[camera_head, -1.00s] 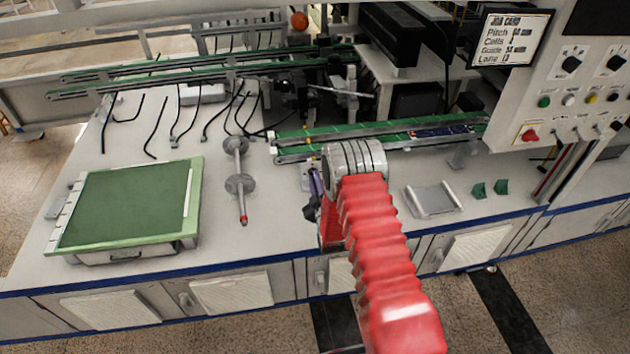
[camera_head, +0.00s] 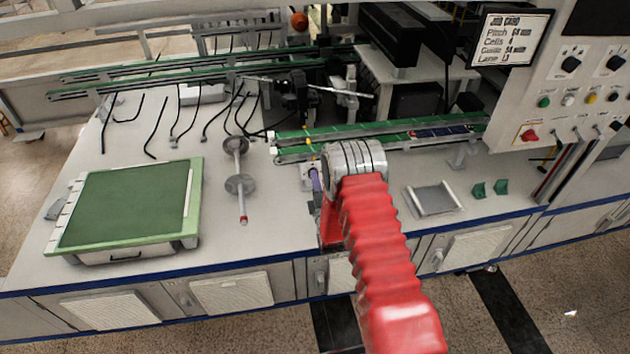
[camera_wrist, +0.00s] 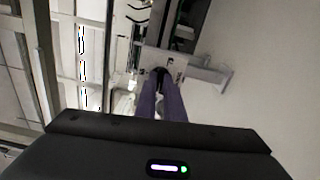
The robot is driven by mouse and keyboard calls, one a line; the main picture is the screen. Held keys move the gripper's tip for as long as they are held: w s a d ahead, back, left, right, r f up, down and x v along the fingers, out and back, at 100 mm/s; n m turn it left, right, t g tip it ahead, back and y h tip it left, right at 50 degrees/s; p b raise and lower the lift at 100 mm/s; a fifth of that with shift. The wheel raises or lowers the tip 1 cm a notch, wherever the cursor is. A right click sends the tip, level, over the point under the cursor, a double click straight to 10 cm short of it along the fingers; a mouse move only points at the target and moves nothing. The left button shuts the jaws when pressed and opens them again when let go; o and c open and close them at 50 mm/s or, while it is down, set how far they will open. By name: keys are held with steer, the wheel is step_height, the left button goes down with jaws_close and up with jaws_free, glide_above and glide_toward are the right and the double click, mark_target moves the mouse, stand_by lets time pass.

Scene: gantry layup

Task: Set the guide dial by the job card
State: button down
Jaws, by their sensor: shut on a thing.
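The job card (camera_head: 512,38) hangs at the upper right in the head view, with lines for Pitch, Cells, Guide and Lane. Its Guide value is too small to read surely. The guide dial's pale plate (camera_head: 307,171) is at the front of the green conveyor, partly hidden by my arm. In the wrist view a dark knob (camera_wrist: 161,72) on a pale plate sits at the tips of my purple fingers. My gripper (camera_wrist: 162,80) is shut on this knob. Its fingers also show in the head view (camera_head: 316,181). The dial's scale and pointer cannot be read.
A green-topped frame (camera_head: 130,205) lies at the left, with a spindle with grey discs (camera_head: 238,185) beside it. A grey tray (camera_head: 433,199) and small green blocks (camera_head: 490,188) are right of my arm. The control panel (camera_head: 580,90) stands at the far right.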

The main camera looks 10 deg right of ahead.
steer(key=shift+s+a+f+n, duration=0.1)
steer(key=shift+a+n, duration=0.1)
steer(key=shift+n, duration=0.55)
steer(key=shift+a+f+n, duration=0.1)
steer(key=shift+a+n, duration=0.05)
steer(key=shift+n, duration=0.6)
steer(key=shift+f, duration=0.1)
steer(key=c, duration=2.2)
jaws_free()
steer(key=o, duration=0.3)
steer(key=shift+d, duration=0.2)
steer(key=shift+o, duration=0.2)
steer(key=shift+r, duration=0.2)
steer(key=s, duration=1.3)
steer(key=shift+s, duration=0.35)
